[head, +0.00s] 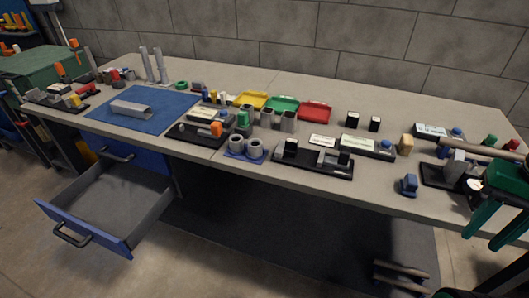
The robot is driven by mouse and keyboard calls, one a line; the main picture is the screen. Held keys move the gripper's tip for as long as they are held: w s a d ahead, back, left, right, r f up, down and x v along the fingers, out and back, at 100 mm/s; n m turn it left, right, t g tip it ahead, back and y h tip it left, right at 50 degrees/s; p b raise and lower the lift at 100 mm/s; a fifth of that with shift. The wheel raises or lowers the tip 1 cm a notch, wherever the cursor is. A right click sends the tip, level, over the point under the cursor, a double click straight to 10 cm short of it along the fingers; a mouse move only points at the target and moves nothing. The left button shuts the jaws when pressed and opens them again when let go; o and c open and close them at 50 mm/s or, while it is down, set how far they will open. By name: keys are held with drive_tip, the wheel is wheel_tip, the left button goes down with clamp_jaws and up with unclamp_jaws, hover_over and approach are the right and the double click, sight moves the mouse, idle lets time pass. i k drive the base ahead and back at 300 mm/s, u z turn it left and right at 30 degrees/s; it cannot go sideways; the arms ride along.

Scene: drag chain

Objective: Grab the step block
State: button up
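No block is clearly marked out as the step block. A dark shape with two pale prongs (385,274) shows low at the bottom right, below the bench edge. It may be my gripper, but I cannot be sure. It is well below the blue block and apart from it, and no object shows between the prongs.
A black tray (318,162) lies to the left. Green-handled items (488,212) crowd the right edge. A blue drawer (85,228) hangs open at left.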

sight(290, 150)
drive_tip(key=u, duration=1.7)
drive_tip(key=k, duration=1.95)
drive_tip(key=z, duration=1.1)
drive_tip(key=i, duration=1.05)
drive_tip(key=u, duration=0.1)
